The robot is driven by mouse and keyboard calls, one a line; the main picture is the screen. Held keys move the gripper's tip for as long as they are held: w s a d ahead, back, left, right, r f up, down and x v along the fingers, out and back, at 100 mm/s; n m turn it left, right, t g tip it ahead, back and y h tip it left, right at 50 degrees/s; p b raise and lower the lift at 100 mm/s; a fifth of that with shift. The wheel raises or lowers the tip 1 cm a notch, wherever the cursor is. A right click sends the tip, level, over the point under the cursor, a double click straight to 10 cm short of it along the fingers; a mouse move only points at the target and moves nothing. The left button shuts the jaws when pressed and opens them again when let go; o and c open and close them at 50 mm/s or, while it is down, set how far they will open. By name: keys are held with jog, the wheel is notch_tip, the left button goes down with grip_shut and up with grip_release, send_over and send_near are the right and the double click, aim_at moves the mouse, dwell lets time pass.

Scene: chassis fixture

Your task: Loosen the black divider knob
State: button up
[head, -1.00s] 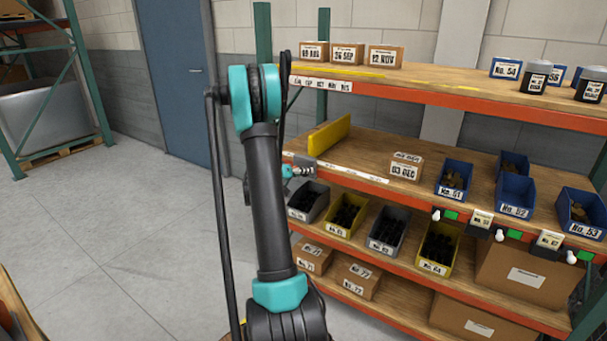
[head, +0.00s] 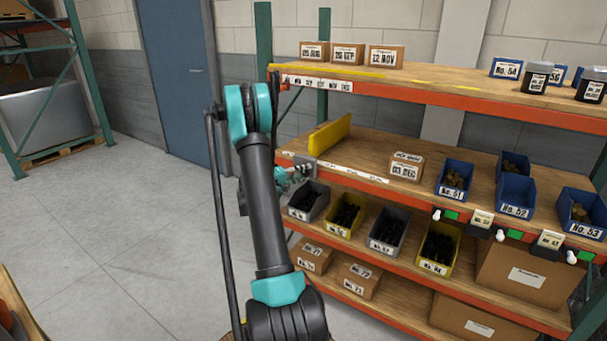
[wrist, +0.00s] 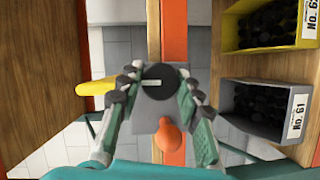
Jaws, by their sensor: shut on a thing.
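The black divider knob (wrist: 160,82) is round with a pale line on its face. In the wrist view it sits between the two fingers of my gripper (wrist: 157,88), which are shut on it from both sides. A grey plate (wrist: 147,118) lies behind the knob, and an orange rounded handle (wrist: 172,138) is just below it. The yellow divider (head: 330,134) stands upright at the left end of the middle shelf; part of it shows in the wrist view (wrist: 97,89). In the head view my gripper (head: 292,177) is at that shelf's front edge, and the knob cannot be made out.
Below the gripper, grey and yellow bins (head: 347,212) of dark parts stand on the lower shelf. A small labelled box (head: 406,167) and blue bins (head: 452,182) stand on the middle shelf. The upper shelf edge (head: 420,101) overhangs. Open floor (head: 110,230) lies to the left.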

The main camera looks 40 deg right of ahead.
dwell(0.4)
jog(key=o, duration=1.2)
jog(key=shift+c, duration=0.2)
jog(key=a, duration=1.2)
jog(key=shift+r, duration=0.35)
